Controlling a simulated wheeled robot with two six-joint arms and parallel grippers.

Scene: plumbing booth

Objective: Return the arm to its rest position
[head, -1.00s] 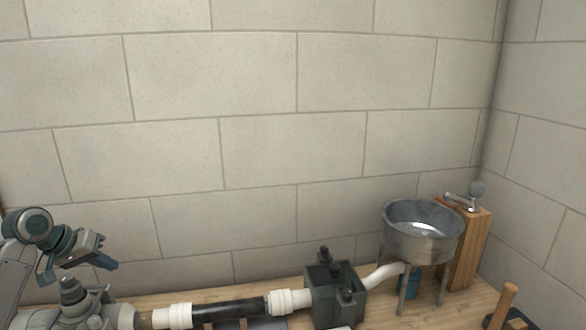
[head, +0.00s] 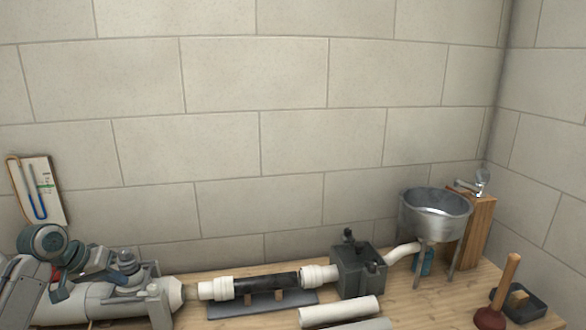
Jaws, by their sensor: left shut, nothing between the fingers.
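My left arm comes in at the lower left of the head view. Its gripper (head: 108,272) is shut and empty. It appears in front of the grey pipe assembly with a valve (head: 126,262), and I cannot tell how much room lies between them. My right gripper is not in view.
On the wooden bench (head: 195,315), a pipe run with a black section (head: 266,283) leads to a dark grey box (head: 358,272) and a metal basin (head: 434,212). A gauge board (head: 37,190) is at left.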

